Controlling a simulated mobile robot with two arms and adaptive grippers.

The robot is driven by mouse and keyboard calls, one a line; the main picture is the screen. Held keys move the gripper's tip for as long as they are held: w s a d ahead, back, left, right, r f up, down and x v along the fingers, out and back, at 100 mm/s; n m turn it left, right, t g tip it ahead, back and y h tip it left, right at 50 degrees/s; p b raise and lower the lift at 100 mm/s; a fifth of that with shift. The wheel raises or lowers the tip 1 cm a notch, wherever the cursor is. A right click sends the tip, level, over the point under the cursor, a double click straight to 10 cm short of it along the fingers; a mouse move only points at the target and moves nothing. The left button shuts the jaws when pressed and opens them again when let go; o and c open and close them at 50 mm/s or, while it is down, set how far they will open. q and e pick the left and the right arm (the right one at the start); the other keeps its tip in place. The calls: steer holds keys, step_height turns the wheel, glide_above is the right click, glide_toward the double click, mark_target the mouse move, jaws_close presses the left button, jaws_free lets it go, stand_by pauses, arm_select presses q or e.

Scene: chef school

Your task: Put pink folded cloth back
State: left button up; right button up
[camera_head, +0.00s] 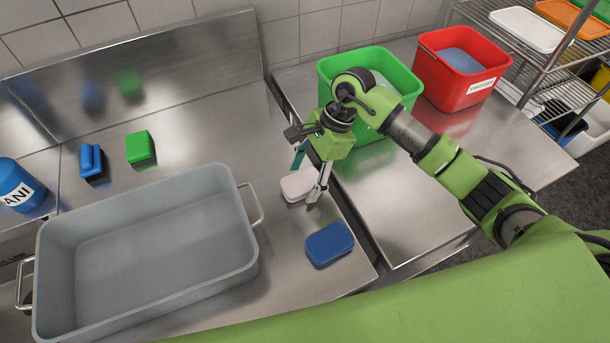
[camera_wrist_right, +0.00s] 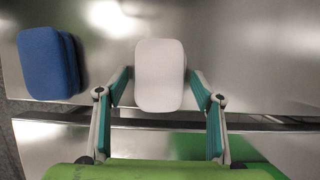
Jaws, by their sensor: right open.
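The pale pink folded cloth (camera_head: 296,187) lies on the steel counter, right of the grey pan. In the right wrist view the cloth (camera_wrist_right: 160,70) looks whitish and lies between the two fingers. My right gripper (camera_head: 306,184) is open, pointing down over the cloth, with one finger to each side of it. Whether the fingers touch the cloth I cannot tell; the gripper hides part of it in the head view. My left gripper is not in view.
A blue folded cloth (camera_head: 330,244) lies close by, nearer the counter's front edge. A large grey pan (camera_head: 145,235) stands left. Green (camera_head: 392,68) and red (camera_head: 440,90) buckets stand behind.

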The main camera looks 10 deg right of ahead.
steer(key=b+v, duration=0.4)
steer(key=v, duration=0.8)
steer(key=shift+b, duration=0.35)
steer(key=shift+r, duration=0.1)
